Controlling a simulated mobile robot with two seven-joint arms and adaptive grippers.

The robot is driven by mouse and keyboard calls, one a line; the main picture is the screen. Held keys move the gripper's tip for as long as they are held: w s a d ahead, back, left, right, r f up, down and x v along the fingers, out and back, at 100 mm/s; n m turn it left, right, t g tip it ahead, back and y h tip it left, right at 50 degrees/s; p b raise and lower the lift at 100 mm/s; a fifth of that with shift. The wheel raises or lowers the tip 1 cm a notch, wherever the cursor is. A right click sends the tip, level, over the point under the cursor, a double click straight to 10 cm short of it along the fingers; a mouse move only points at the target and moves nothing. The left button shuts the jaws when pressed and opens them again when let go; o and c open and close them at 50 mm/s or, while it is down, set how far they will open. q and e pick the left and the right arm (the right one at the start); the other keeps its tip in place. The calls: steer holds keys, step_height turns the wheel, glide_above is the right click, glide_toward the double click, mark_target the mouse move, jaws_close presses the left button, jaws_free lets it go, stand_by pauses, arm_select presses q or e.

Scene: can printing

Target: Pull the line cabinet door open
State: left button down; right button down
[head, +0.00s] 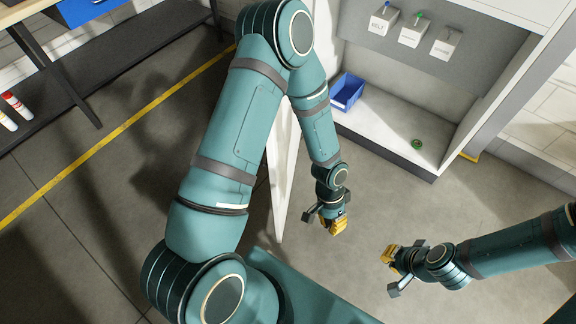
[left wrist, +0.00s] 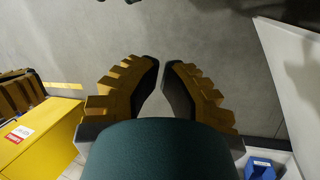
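The line cabinet (head: 375,130) stands at the top right of the head view with its inside in sight. A white door panel (head: 285,165) stands out from its left side, swung open and seen nearly edge-on, partly hidden by my left arm. My left gripper (head: 338,228) is right of the door, in front of the cabinet, apart from the panel. In the left wrist view its fingers (left wrist: 162,75) have a narrow empty gap with floor showing between. A white panel, apparently the door (left wrist: 280,60), is at the right there. My right gripper (head: 389,256) is over the floor; its finger gap is unclear.
Inside the cabinet are a blue bin (head: 347,92), a small green ring (head: 417,144) and several labelled white boxes (head: 411,33). A dark shelf (head: 110,60) stands at left. A yellow box (left wrist: 45,140) shows in the left wrist view. Floor before the cabinet is clear.

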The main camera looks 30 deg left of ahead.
arm_select(q)
steer(key=w+a+r+m+g+y+p, duration=0.2)
steer(key=w+a+m+y, duration=0.3)
steer(key=m+y, duration=0.1)
steer(key=m+t+y+p, duration=0.1)
steer(key=m+y, duration=0.2)
steer(key=y, duration=0.3)
glide_toward(280, 173)
steer(key=x, duration=0.5)
steer(key=shift+s, duration=0.2)
steer(key=shift+s+a, duration=0.2)
steer(key=shift+a, duration=0.25)
